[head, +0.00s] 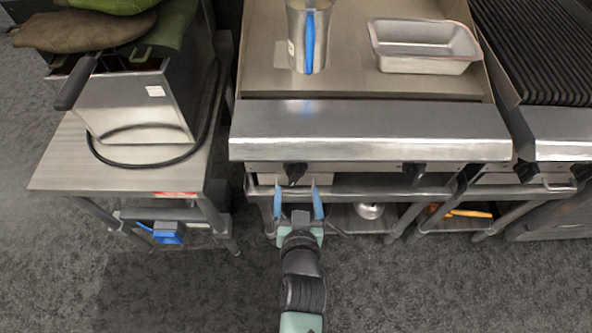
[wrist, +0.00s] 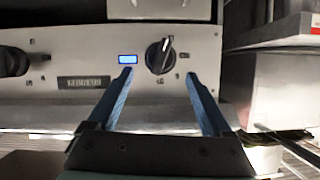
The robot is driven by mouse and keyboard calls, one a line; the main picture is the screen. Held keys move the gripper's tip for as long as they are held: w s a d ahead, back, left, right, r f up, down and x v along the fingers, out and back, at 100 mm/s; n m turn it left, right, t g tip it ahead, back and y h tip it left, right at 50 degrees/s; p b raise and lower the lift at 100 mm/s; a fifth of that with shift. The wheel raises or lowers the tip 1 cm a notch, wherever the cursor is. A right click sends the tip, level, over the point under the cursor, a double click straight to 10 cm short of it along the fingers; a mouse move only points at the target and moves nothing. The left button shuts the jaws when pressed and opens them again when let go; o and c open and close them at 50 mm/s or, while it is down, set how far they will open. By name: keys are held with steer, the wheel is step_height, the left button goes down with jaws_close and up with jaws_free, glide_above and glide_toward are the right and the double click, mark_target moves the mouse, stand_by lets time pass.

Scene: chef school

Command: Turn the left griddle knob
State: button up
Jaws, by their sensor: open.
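The left griddle knob (head: 295,172) is a black knob on the griddle's front panel. It also shows in the wrist view (wrist: 160,56), with its light pointer edge tilted a little off vertical. My gripper (head: 298,192) is open and empty in front of this knob. In the wrist view its two blue fingers (wrist: 158,76) point at the panel, one toward each side of the knob, with the tips apart from it. The griddle (head: 370,120) has a second black knob (head: 413,170), which is at the left edge of the wrist view (wrist: 14,62).
A steel pot (head: 297,45) with a blue handle and a metal pan (head: 425,65) stand on the griddle. A rail (head: 370,193) runs below the knobs. A fryer (head: 145,105) on a steel table is at left, a ribbed grill (head: 545,50) at right. The floor in front is clear.

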mark_target(296, 178)
steer(key=b+x, duration=0.1)
steer(key=x, duration=0.7)
steer(key=shift+w+a+f, duration=0.1)
steer(key=shift+w+a, duration=0.05)
steer(key=shift+w, duration=0.25)
steer(key=c, duration=1.1)
steer(key=shift+o, duration=0.2)
